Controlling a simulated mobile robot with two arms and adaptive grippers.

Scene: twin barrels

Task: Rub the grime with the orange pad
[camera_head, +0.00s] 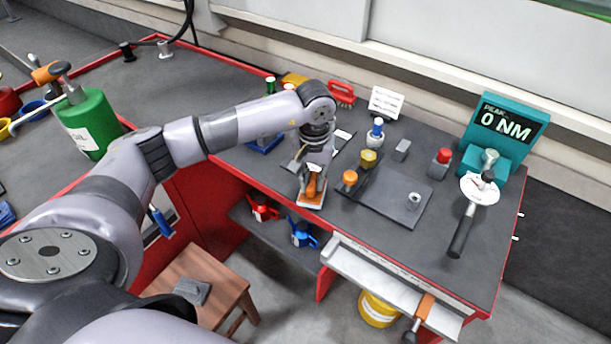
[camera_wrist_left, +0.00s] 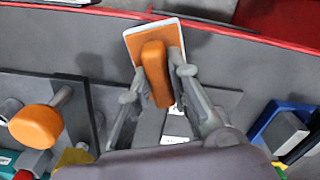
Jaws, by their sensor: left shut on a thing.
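The orange pad (camera_head: 311,200) has an orange handle and a pale, flat base with an orange edge. My left gripper (camera_head: 312,180) is shut on its handle, pointing down near the front edge of the grey bench. In the left wrist view the orange pad (camera_wrist_left: 155,68) sits between the two fingers of my left gripper (camera_wrist_left: 158,85), with its base beyond them. I cannot tell whether the base touches the bench top. I cannot make out the grime in either view. My right gripper is not in view.
Right of the pad lies a dark plate (camera_head: 390,207) with an orange-topped knob (camera_head: 350,177). A torque wrench (camera_head: 466,222) lies before a teal display (camera_head: 502,128). Red (camera_head: 263,208) and blue (camera_head: 302,234) items sit on the shelf below. A wooden stool (camera_head: 215,275) stands in front.

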